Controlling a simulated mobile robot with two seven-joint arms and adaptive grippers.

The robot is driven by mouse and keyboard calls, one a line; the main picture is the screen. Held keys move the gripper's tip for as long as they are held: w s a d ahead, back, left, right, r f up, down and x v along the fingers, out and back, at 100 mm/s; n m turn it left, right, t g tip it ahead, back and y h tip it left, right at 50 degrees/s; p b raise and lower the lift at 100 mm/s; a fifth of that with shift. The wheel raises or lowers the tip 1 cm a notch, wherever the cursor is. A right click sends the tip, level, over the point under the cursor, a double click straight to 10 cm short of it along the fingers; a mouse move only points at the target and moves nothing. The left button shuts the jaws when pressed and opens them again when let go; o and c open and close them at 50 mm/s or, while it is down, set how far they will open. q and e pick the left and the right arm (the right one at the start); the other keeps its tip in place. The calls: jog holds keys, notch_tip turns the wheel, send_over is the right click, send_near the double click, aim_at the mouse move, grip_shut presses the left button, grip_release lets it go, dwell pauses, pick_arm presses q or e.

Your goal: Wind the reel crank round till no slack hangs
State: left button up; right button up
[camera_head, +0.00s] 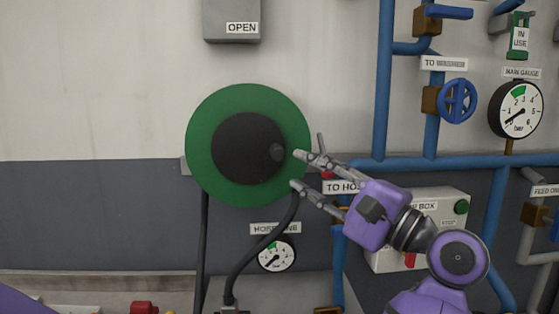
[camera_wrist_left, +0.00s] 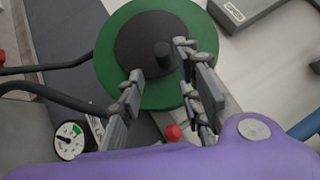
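The hose reel is a green disc (camera_head: 202,150) with a black hub (camera_head: 240,148) on the wall. Its crank knob (camera_head: 277,152) is a dark stub at the hub's right edge. Black hose (camera_head: 258,247) hangs below the reel in a curve; another dark length (camera_head: 204,245) drops at left. My left gripper (camera_head: 296,169) is open at the reel's right edge, beside the knob. In the left wrist view, the knob (camera_wrist_left: 162,54) appears between the spread fingertips; contact cannot be told. My right gripper is not in view.
Right of the reel are blue pipes (camera_head: 385,85), a blue handwheel (camera_head: 457,100) and a main gauge (camera_head: 516,110). A grey control box (camera_head: 455,205) stands behind my arm. A small gauge (camera_head: 276,254) sits below the reel. The wall left of the reel is clear.

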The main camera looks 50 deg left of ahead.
aim_at(282, 159)
pick_arm(q)
jog(key=p+x, duration=0.1)
jog(key=x, duration=0.2)
jog(key=p+x, duration=0.1)
jog(key=x, duration=0.2)
jog(key=shift+s+a+r, duration=0.1)
jog(key=shift+a+r, duration=0.2)
jog(key=shift+a+f, duration=0.1)
jog(key=c, duration=0.7)
grip_shut()
jog(key=shift+f, duration=0.1)
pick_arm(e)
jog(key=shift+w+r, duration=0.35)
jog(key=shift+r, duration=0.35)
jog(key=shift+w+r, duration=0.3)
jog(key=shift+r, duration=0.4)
